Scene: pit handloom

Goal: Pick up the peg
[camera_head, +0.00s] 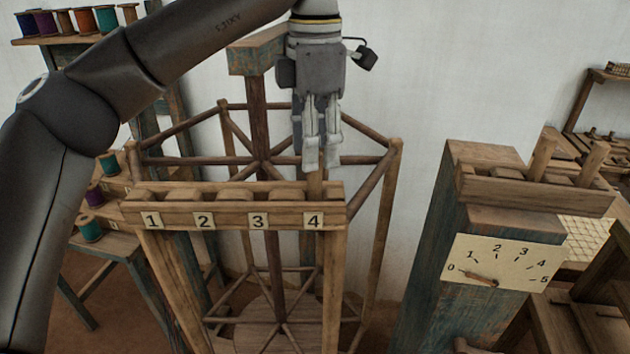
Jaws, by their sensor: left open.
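My left gripper (321,154) hangs fingers down above the right end of the numbered wooden rack (180,216), over the slot marked 4. Its two fingers are slightly apart, with no object clearly held between them. A short, light wooden upright (315,184) shows just below the fingertips at slot 4. It looks like a peg, but the fingers hide its top, and I cannot tell whether they touch it. Two similar wooden pegs, one on the left (543,157) and one on the right (592,164), stand tilted in a second rack (520,192) at the right. My right gripper is out of view.
A wooden reel frame (392,170) with spokes stands around and behind the numbered rack. A blue-green post (430,270) with a dial plate (505,262) marked 0 to 5 stands at right. Thread spools (105,18) sit on shelves at left. Bare wall lies right of the gripper.

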